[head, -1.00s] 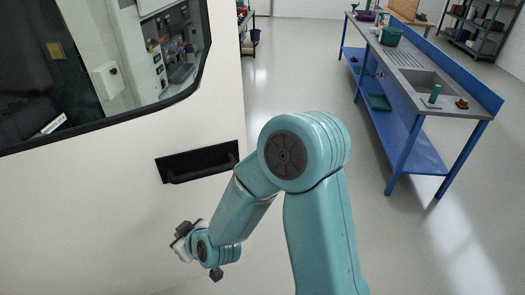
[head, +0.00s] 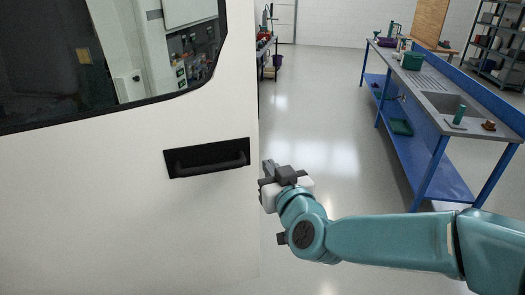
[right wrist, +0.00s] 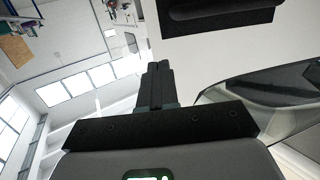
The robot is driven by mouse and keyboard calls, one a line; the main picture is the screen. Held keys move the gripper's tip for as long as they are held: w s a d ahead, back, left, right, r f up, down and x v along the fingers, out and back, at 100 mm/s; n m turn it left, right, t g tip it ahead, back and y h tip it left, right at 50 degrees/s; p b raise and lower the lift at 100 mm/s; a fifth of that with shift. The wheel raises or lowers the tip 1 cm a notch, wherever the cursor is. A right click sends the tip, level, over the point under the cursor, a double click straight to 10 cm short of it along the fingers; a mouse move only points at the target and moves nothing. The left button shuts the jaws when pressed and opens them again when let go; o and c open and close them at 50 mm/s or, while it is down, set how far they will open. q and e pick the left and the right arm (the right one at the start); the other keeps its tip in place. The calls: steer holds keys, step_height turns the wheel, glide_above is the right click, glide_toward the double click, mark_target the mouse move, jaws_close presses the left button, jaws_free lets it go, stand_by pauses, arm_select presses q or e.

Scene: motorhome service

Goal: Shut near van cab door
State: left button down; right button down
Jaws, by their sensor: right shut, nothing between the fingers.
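The white van cab door (head: 120,215) fills the left of the head view, with a dark-framed window (head: 60,70) above. Its black recessed handle (head: 208,160) sits near the door's right edge. My right gripper (head: 266,168) is at that edge, just right of the handle and a little lower. In the right wrist view the shut, empty fingers (right wrist: 159,82) point toward the door's edge, with the black handle (right wrist: 215,10) at the top. I cannot tell whether the fingertips touch the door. My left gripper is not in view.
The pale floor (head: 310,110) between door and bench is clear.

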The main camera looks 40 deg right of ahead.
mark_target(250, 136)
steer(key=x, duration=0.4)
steer(key=p+x, duration=0.1)
steer(key=x, duration=0.4)
steer(key=p+x, duration=0.1)
steer(key=x, duration=0.3)
steer(key=shift+w+r, duration=0.25)
steer(key=shift+w, duration=0.15)
steer(key=shift+d, duration=0.1)
